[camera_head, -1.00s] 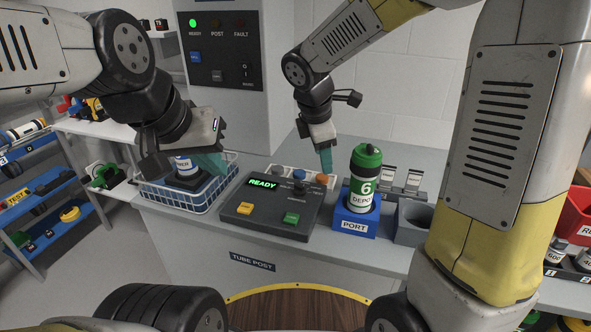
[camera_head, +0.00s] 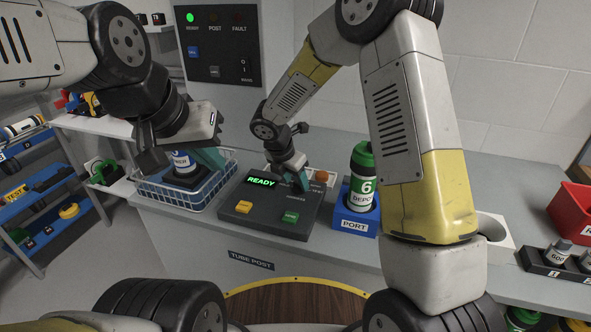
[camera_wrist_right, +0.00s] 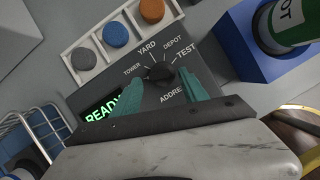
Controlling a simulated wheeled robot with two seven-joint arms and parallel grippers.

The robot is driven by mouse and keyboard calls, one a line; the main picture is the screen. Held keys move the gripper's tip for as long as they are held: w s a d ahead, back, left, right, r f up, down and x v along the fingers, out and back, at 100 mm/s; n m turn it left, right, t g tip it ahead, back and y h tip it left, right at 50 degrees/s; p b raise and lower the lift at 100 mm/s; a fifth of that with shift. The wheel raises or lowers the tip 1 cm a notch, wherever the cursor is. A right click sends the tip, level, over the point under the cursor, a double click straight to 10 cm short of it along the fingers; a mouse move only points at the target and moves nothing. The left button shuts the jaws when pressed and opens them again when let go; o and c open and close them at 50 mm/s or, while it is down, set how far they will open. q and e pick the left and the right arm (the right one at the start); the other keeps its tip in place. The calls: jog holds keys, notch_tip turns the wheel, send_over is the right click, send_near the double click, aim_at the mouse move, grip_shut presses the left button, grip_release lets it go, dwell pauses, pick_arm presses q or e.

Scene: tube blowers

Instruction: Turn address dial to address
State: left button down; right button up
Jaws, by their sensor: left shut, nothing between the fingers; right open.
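The address dial (camera_wrist_right: 158,72) is a black knob on the dark console (camera_head: 238,222), ringed by the labels TOWER, YARD, DEPOT and TEST, with ADDRESS below it. I cannot tell surely which label it points to. My right gripper (camera_wrist_right: 161,88) is open, its two teal fingers on either side of the dial in the right wrist view; I cannot tell whether they touch it. In the head view this gripper (camera_head: 303,178) hides the dial. The console display (camera_head: 262,181) reads READY. My left gripper (camera_head: 212,158) is shut and empty over the wire basket.
The wire basket (camera_head: 182,199) holds a white-labelled carrier. A green-capped carrier (camera_head: 361,180) marked 6 DEPOT stands in the blue PORT block (camera_head: 354,225) right of the console. A tray with grey, blue and orange discs (camera_wrist_right: 116,33) lies behind the dial.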

jog(key=shift+w+d+f, duration=0.1)
jog(key=shift+f, duration=0.15)
grip_shut()
